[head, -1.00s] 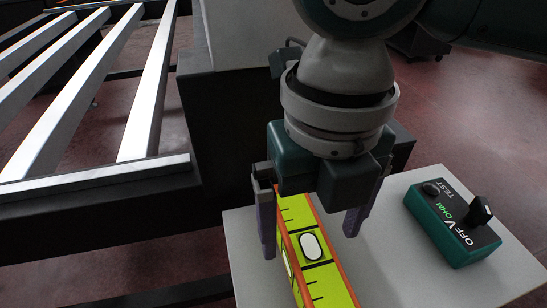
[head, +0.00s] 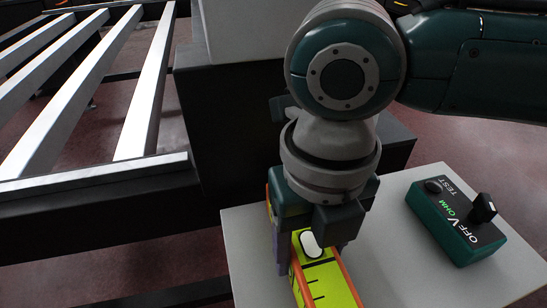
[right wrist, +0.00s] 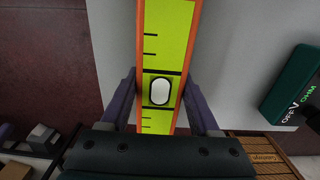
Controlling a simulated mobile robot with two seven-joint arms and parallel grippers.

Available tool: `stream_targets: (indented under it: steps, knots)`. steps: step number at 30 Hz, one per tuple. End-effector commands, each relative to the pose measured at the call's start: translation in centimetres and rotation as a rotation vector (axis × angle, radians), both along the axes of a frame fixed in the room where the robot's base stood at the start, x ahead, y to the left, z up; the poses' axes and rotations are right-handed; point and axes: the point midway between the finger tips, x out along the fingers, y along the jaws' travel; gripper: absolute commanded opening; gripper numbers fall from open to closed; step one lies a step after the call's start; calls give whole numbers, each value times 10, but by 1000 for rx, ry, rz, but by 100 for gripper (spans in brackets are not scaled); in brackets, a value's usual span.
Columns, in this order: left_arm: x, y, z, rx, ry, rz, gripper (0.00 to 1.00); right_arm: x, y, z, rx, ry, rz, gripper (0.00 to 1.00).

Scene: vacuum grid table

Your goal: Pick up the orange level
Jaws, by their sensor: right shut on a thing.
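The level (head: 324,278) has a yellow-green face, orange edges, black marks and a white oval vial. It lies on the light grey table top, its near end running towards the bottom of the head view. My right gripper (head: 308,252) is over it, with its purple fingers on either side, shut on the level near the vial. In the right wrist view the level (right wrist: 165,40) runs up between the fingers of the right gripper (right wrist: 162,98). Part of the level is hidden under the gripper. My left gripper is not in view.
A dark green meter (head: 453,222) with a black knob sits on the grey table top (head: 390,270), right of the level. A frame of pale metal bars (head: 75,85) stands at the left. A black block stands behind the gripper. The table top between level and meter is clear.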

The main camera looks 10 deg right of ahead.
Motion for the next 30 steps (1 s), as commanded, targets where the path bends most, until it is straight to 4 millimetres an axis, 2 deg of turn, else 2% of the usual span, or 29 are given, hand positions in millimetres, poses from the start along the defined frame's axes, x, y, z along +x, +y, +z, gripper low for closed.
stream_targets:
  steps: [2,14,30]
  knots:
    - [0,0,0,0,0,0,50,0,0,0,0,0,0,46]
    - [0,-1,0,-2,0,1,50,0,0,0,-1,0,-1,1]
    - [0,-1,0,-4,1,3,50,1,0,1,1,-2,-1,0]
